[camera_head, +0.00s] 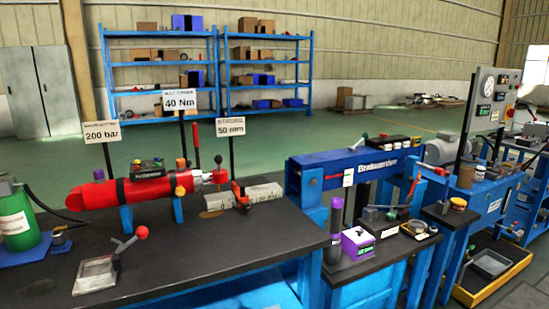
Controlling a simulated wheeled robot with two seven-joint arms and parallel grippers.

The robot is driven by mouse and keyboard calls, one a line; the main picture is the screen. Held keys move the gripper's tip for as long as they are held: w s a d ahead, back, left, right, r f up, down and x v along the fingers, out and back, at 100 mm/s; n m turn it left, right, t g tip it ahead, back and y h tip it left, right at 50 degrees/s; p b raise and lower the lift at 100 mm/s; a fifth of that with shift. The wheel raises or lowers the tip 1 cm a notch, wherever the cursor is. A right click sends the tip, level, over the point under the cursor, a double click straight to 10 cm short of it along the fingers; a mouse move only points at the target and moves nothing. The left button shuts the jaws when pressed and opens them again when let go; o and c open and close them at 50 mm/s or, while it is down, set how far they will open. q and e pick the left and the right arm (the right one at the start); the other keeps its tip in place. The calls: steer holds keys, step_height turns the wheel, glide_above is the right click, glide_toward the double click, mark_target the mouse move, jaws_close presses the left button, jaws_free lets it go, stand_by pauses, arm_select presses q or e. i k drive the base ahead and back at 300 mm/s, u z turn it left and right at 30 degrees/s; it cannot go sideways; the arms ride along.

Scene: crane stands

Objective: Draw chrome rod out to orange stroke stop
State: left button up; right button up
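A red hydraulic cylinder (95,196) lies level on blue supports on the dark bench. At its right end is a short bright section, which looks like the chrome rod (204,177), with a red end piece (220,176). An orange-red upright piece (238,190), likely the stroke stop, stands just right of the end piece, with a small gap that is hard to judge. A "50 mm" sign (230,127) stands behind it on a black post. Neither of my grippers is in view.
The dark bench (190,245) has a clear front area, with a red-knobbed lever (141,233) and clear tray (95,275) at left. A green canister (15,218) stands at far left. A blue machine (350,165) and small stand (385,245) are at right.

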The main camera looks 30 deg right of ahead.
mark_target(218, 176)
steer(key=z, duration=1.2)
steer(key=i, duration=0.5)
